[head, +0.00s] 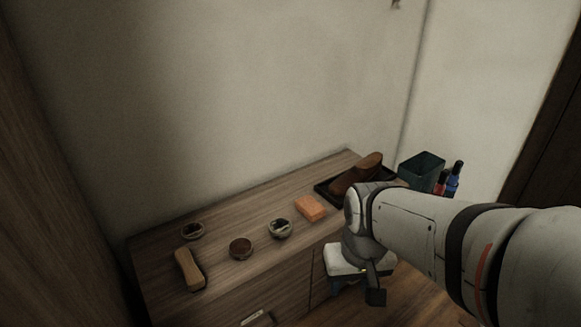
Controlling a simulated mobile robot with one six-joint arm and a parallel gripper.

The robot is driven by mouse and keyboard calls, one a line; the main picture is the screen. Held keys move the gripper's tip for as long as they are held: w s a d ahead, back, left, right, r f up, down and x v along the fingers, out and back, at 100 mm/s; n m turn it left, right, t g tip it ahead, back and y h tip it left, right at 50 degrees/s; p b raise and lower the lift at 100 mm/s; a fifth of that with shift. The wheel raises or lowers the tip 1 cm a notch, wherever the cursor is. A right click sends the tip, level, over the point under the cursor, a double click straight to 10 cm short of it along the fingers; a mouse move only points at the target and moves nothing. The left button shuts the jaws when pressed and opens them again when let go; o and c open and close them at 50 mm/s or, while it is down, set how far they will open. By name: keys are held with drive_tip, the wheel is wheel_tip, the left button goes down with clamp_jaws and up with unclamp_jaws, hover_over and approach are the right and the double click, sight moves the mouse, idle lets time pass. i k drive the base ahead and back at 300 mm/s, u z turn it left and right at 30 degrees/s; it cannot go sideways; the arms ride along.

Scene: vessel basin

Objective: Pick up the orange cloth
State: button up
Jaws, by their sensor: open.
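The orange cloth (310,207) lies as a small folded block on the wooden cabinet top, right of the middle and close to the front edge. My gripper (357,289) is open and hangs past the cabinet's front edge, to the right of the cloth and nearer the camera. It points down and is apart from the cloth. My wrist partly hides its fingers. Nothing shows between them.
Small bowls (280,228) and a wood-handled brush (188,268) stand left on the cabinet top (240,215). A dark tray (325,190) with brown shoes (357,174) lies behind the cloth to the right. A teal bin (421,171) and bottles (455,176) stand farther right.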

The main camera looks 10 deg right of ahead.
sight(307, 206)
drive_tip(key=k, duration=0.6)
drive_tip(key=z, duration=1.65)
drive_tip(key=i, duration=1.3)
drive_tip(key=u, duration=2.15)
drive_tip(key=i, duration=1)
drive_tip(key=z, duration=0.05)
